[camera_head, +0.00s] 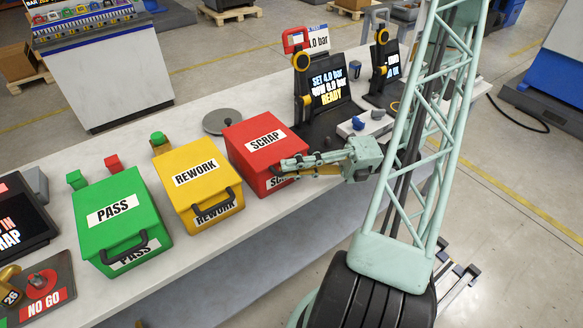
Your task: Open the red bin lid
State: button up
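The red bin (248,139), marked SCRAP on its lid and front, stands on the white bench right of the yellow bin. Its lid looks closed. My gripper (280,171) reaches in from the right, level with the bin's front upper edge. Its pale green and yellowish fingers point left and cover part of the front label. The bin's handle is mostly hidden behind the fingers. I cannot tell whether the fingers touch it or how far apart they are.
The yellow REWORK bin (183,161) and green PASS bin (96,196) stand to the left, lids closed with black front handles. A grey round disc (221,121) lies behind the red bin. A black display (327,91) stands behind right. The bench's front edge (262,214) is clear.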

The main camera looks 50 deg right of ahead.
grip_shut()
jog(key=shift+r, duration=0.2)
